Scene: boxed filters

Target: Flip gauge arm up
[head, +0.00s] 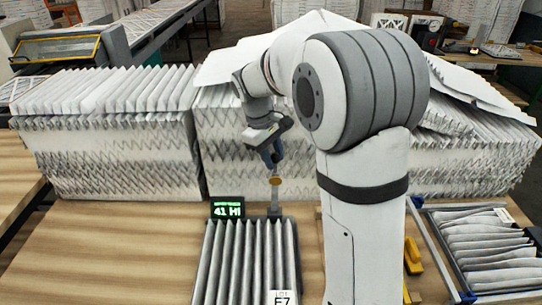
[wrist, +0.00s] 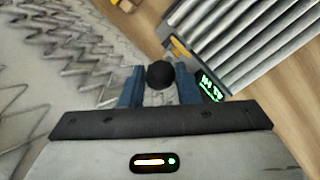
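The gauge arm shows in the head view as a thin grey stem with a yellow disc (head: 275,181), standing at the back edge of a grey pleated filter (head: 245,260). My gripper (head: 274,160) is just above the disc, pointing down. In the wrist view a round black knob (wrist: 160,74) sits between the two blue fingers of my gripper (wrist: 160,85), with little or no gap at its sides. I cannot tell whether the fingers press on it. The yellow disc (wrist: 179,48) lies just beyond the knob. The knob is not clear in the head view.
A small display (head: 227,208) reading "41 HI" in green stands left of the gauge stem. Stacks of white pleated filters (head: 110,140) line the table's back. A framed tray of filters (head: 490,250) and a yellow item (head: 413,256) are at right. The wooden table (head: 120,250) is clear at left.

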